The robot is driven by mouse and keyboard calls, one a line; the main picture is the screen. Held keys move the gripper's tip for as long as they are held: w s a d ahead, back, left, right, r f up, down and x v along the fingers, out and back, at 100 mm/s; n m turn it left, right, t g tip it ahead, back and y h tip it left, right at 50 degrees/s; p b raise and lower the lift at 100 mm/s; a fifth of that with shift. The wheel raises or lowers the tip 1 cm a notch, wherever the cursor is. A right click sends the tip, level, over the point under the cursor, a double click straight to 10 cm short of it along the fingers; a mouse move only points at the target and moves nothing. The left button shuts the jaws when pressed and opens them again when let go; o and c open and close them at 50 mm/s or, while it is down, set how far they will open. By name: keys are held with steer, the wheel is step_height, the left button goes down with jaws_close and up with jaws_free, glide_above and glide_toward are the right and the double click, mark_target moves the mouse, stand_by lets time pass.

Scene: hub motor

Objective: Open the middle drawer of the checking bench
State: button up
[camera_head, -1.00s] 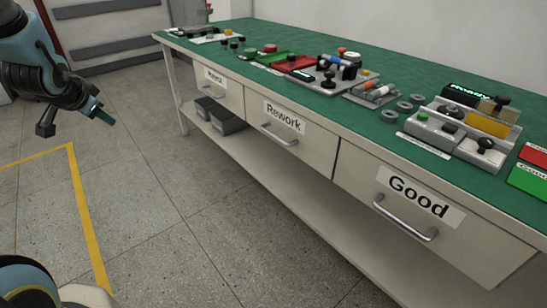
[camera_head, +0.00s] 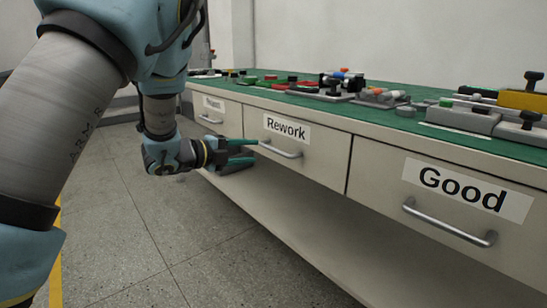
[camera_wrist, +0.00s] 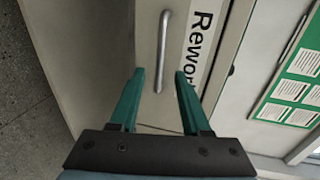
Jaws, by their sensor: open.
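The checking bench has a green top (camera_head: 400,118) and three drawers in a row. The middle drawer (camera_head: 330,158), labelled "Rework", is closed, with a silver bar handle (camera_head: 281,150). My gripper (camera_head: 250,152) is open, its green fingers pointing at this drawer just left of the handle. In the wrist view the handle (camera_wrist: 162,52) runs upright ahead of the fingertips (camera_wrist: 160,78), roughly between their lines. It appears apart from both fingers. Nothing is between the fingers.
The "Good" drawer (camera_head: 425,222) at right and the left drawer (camera_head: 213,112) are closed, each with a bar handle. Fixtures and small parts stand on the bench top. A lower shelf (camera_head: 300,235) runs beneath. The floor (camera_head: 130,235) in front is clear.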

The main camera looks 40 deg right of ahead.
mark_target(272, 149)
steer(key=b+x, duration=0.1)
steer(key=x, duration=0.8)
steer(key=shift+d, duration=0.15)
jaws_close()
stand_by(1.1)
